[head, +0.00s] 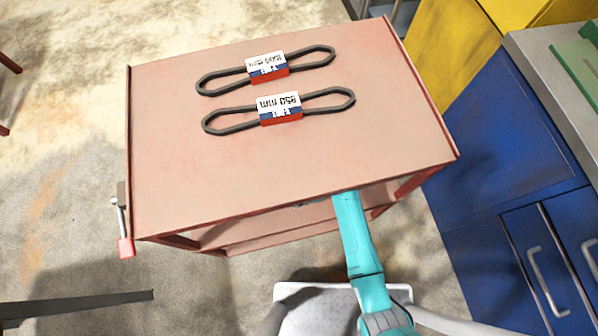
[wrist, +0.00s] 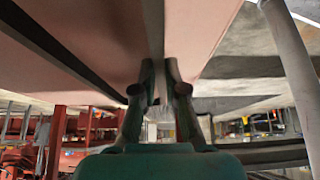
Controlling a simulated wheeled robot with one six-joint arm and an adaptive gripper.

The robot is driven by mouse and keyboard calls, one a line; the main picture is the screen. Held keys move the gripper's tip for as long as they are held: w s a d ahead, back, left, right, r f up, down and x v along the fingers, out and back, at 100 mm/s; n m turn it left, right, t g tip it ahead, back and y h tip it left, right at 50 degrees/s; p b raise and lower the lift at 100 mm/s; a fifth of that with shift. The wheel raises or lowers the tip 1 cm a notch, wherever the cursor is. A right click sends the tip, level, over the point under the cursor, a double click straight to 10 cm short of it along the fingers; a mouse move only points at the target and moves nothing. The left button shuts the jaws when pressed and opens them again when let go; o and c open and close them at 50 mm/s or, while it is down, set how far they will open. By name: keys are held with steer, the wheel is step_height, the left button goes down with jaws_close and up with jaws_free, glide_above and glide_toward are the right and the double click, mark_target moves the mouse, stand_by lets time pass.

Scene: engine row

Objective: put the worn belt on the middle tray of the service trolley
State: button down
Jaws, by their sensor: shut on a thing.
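The service trolley (head: 180,170) is pink-red, and its top tray fills the middle of the head view. A lower tray (head: 290,226) shows only as a strip under the front edge; I cannot tell its level for sure. My arm reaches under that edge, so my gripper is hidden there. In the wrist view my gripper (wrist: 160,70) is shut, its fingertips close together on a thin grey-brown strip, which looks like the worn belt (wrist: 154,30). Pink trolley panels lie close above and beside the fingers. The rest of the belt cannot be made out.
Two dark belts with label sleeves, a 1000 mm belt (head: 215,83) and an 850 mm belt (head: 230,122), lie on the top tray. A red-tipped handle (head: 125,246) sticks out at the left corner. Blue cabinets (head: 500,140) stand close on the right. Open floor lies left.

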steer(key=shift+f, duration=1.3)
steer(key=c, duration=1.2)
jaws_free()
steer(key=v, duration=0.5)
steer(key=shift+w+d+r, duration=0.1)
steer(key=shift+w+d, duration=0.05)
steer(key=shift+d, duration=0.25)
steer(key=w+d, duration=0.1)
steer(key=d, duration=0.2)
steer(key=w+d, duration=0.1)
steer(key=d, duration=0.3)
steer(key=w+d, duration=0.1)
steer(key=d, duration=0.2)
steer(key=shift+w+d, duration=0.1)
steer(key=shift+d, duration=0.25)
